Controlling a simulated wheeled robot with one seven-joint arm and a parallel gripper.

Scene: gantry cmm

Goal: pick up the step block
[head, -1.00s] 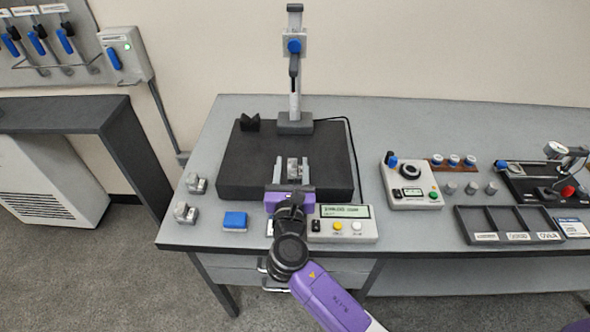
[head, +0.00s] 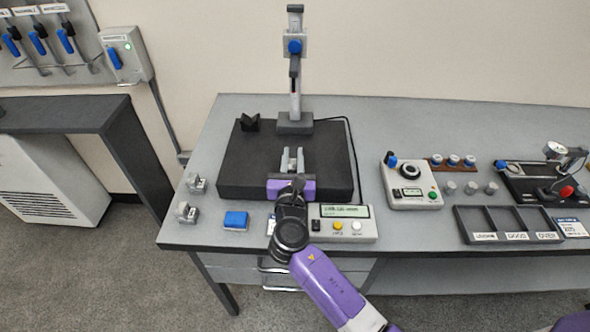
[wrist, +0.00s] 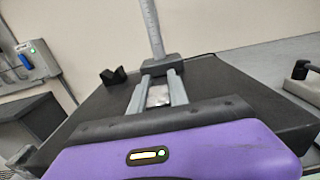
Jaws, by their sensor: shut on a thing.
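The step block, a small silvery metal piece, shows between my fingers in the wrist view (wrist: 157,96). In the head view it is mostly hidden between the fingers (head: 292,163). My gripper (head: 292,156) is shut on it, with one grey finger on each side. The gripper is over the black surface plate (head: 240,165), pointing toward the stand. I cannot tell whether the block touches the plate.
A height gauge stand (head: 295,125) rises at the plate's back, with a black V-block (head: 250,123) to its left. A display box (head: 345,226) and blue block (head: 235,220) sit in front. Two metal pieces (head: 187,211) lie left. A compartment tray (head: 485,222) is at right.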

